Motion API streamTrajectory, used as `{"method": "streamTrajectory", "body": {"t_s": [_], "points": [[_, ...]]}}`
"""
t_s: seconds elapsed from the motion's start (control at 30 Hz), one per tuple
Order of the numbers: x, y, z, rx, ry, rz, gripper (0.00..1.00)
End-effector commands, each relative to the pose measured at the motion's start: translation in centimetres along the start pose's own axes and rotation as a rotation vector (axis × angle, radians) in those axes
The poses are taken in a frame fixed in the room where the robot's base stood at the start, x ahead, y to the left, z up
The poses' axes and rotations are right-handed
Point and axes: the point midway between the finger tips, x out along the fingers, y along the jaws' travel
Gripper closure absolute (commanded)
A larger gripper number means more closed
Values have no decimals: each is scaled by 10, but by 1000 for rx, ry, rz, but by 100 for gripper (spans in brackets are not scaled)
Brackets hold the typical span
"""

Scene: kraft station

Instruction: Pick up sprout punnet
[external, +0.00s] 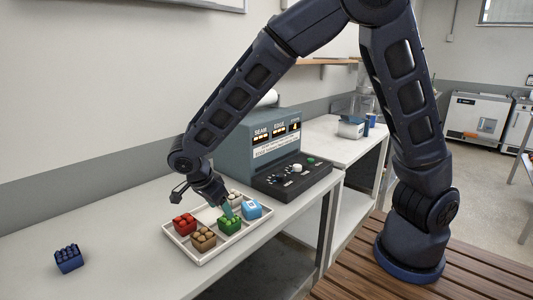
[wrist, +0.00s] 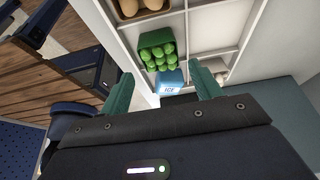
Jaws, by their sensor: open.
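The sprout punnet, a green punnet of round green sprouts (external: 232,226), sits in a front compartment of the white divided tray (external: 184,248). In the wrist view the sprout punnet (wrist: 158,52) lies ahead of the fingers, near the top middle. My gripper (external: 228,211) is open and points down over the tray, close to the sprout punnet. In the wrist view its two teal fingers (wrist: 162,88) are apart, with a blue and white labelled box (wrist: 171,82) visible between them. Nothing is held.
The tray also holds a red punnet (external: 185,223), a brown punnet (external: 203,238), a pale punnet (external: 235,198) and the blue box. A dark blue punnet (external: 68,258) stands alone on the bench at left. A control machine (external: 275,148) stands behind the tray.

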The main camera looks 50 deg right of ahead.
Motion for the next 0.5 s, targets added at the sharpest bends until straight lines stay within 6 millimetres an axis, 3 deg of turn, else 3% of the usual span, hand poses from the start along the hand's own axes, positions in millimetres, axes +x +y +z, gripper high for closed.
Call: {"method": "streamTrajectory", "body": {"t_s": [0.1, 0.5], "points": [[17, 0, 0, -1, 0, 1, 36], [51, 1, -2, -1, 0, 1, 36]]}}
